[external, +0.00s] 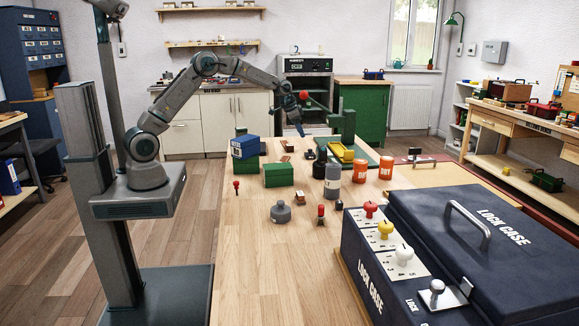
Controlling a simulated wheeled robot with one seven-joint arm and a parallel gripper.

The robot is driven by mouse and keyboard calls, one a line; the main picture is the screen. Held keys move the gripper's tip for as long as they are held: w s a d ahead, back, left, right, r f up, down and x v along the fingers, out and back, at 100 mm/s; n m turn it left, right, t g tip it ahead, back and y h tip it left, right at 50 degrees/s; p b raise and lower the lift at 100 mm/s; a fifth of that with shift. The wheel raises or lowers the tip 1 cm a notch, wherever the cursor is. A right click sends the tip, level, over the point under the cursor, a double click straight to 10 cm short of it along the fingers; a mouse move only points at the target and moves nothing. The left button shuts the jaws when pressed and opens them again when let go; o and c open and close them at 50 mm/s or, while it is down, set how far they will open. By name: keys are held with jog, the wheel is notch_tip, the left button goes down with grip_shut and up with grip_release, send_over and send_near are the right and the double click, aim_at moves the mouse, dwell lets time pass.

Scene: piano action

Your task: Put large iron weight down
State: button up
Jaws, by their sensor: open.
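My gripper (300,131) is small in the external view, over the far part of the wooden table (245,255). Its fingers point down, open, and I see nothing held between them. A squat grey weight with a knob on top (281,214) stands upright on the table, nearer the camera and well apart from my gripper. A taller grey cylinder (333,182) and a dark cylinder (319,168) stand farther back. Small dark pieces (309,155) sit below and right of my gripper. I cannot tell which of these is the large iron weight.
A blue box (244,147) and green blocks (279,175) stand left of my gripper. A green stand with a yellow tray (342,153) and orange cans (360,171) are to the right. A large lock case (385,275) fills the front right. The front left tabletop is clear.

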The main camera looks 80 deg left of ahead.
jog(key=shift+s+d+r, duration=0.1)
jog(key=shift+s+r, duration=0.05)
jog(key=shift+r, duration=0.2)
jog(key=s+d+r+g, duration=0.1)
jog(key=s+d+r, duration=0.4)
jog(key=s+d, duration=0.3)
jog(key=s+d+r, duration=0.5)
jog(key=s+d, duration=0.2)
jog(key=s+d+f, duration=0.1)
jog(key=s+d, duration=0.3)
jog(key=s, duration=0.8)
jog(key=s+d+f, duration=0.1)
jog(key=s+d, duration=0.4)
jog(key=s, duration=0.7)
jog(key=shift+s+f+g, duration=0.25)
jog(key=shift+s+g, duration=0.15)
jog(key=shift+f, duration=0.1)
